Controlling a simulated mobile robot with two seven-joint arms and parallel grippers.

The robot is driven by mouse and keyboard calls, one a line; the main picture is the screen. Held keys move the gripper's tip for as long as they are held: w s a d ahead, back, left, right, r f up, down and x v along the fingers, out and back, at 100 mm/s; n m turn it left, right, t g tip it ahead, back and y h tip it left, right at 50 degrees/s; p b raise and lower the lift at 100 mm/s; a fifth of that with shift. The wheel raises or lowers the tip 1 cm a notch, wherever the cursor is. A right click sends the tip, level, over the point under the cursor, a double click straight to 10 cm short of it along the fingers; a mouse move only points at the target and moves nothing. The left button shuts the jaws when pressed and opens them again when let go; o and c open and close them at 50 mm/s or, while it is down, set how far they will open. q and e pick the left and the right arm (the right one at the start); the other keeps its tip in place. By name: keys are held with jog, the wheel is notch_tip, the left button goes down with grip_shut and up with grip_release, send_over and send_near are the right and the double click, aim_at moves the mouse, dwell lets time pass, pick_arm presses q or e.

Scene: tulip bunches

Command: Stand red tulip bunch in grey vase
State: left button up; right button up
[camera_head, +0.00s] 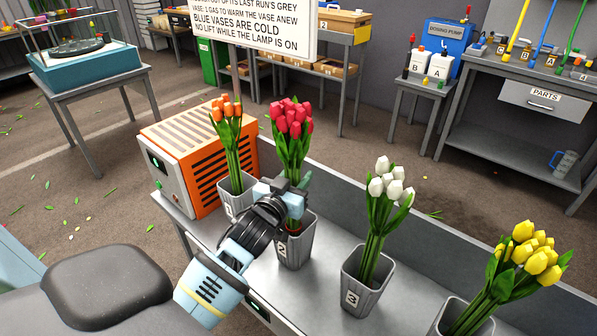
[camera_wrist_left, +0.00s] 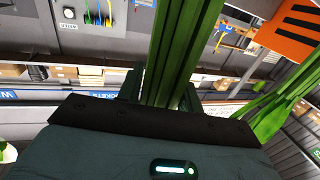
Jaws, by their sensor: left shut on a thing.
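The red tulip bunch (camera_head: 290,125) is upright, with its stems over the mouth of the grey vase marked 2 (camera_head: 294,251). My left gripper (camera_head: 287,193) is shut on the stems just above that vase. In the left wrist view the green stems (camera_wrist_left: 180,50) run up between the jaws. My gripper hides part of the stems and rim, so I cannot tell how deep the stem ends are. My right gripper is not in view.
Orange tulips (camera_head: 227,112) stand in a grey vase (camera_head: 236,199) on the left, beside an orange slatted box (camera_head: 200,150). White tulips (camera_head: 387,185) stand in the vase marked 3 (camera_head: 366,284). Yellow tulips (camera_head: 530,255) stand in a vase at the right. A text sign (camera_head: 255,25) hangs behind.

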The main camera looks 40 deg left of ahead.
pick_arm(q)
jog(key=shift+f+b, duration=0.95)
jog(key=shift+f, duration=1.7)
jog(key=o, duration=1.3)
jog(key=shift+c, duration=0.2)
jog(key=shift+o, duration=0.3)
jog(key=o, duration=0.6)
jog(key=shift+s+d+b, duration=0.1)
jog(key=shift+s+d, duration=0.1)
jog(key=shift+s, duration=1.1)
jog(key=shift+s+d+b, duration=0.15)
jog(key=shift+s+d, duration=0.1)
jog(key=shift+s, duration=1.05)
jog(key=shift+s+d+b, duration=0.1)
jog(key=shift+s+d, duration=0.1)
jog(key=shift+s, duration=1.1)
